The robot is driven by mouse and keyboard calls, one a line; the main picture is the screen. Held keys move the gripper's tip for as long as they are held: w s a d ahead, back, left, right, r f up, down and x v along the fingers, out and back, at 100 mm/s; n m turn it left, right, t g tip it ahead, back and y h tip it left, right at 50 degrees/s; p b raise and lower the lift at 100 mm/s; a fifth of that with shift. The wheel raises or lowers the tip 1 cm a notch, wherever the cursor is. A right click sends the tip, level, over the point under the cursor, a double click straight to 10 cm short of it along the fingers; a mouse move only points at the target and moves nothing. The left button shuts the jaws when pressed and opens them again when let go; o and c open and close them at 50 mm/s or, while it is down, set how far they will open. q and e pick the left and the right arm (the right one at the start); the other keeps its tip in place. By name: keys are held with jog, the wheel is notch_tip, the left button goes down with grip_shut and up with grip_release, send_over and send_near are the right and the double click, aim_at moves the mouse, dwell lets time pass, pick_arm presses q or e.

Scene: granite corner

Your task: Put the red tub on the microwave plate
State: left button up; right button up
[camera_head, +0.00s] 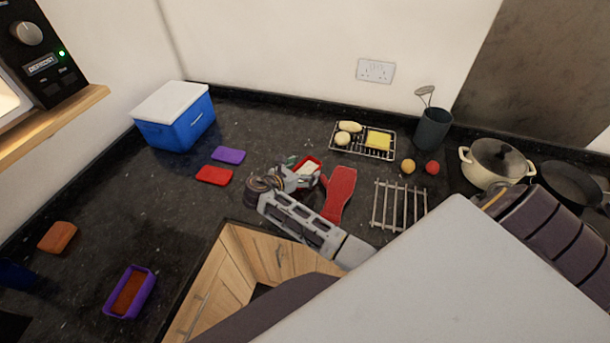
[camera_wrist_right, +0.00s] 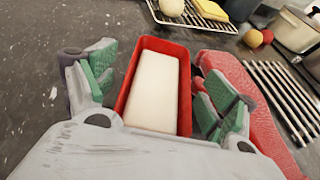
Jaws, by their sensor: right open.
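The red tub (camera_wrist_right: 187,70) with a white filling stands on the dark counter. In the head view the tub (camera_head: 316,162) is partly hidden by my right gripper (camera_head: 299,174). In the wrist view my right gripper (camera_wrist_right: 158,88) is open, with one green-padded finger on each side of the tub. I cannot tell whether the fingers touch it. Part of the microwave (camera_head: 38,60) shows at the top left, with a lit interior at the frame's edge. Its plate is not in view. My left gripper is not in view.
Red (camera_head: 214,175) and purple (camera_head: 229,155) lids lie left. A blue cooler (camera_head: 175,117) stands at the back. The microwave sits on a wooden shelf (camera_head: 50,128).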

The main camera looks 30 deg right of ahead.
jog(key=shift+c, duration=0.3)
jog(key=c, duration=1.2)
jog(key=shift+r, duration=0.15)
jog(key=shift+r+b, duration=0.5)
jog(key=shift+r, duration=4.4)
jog(key=shift+c, duration=0.2)
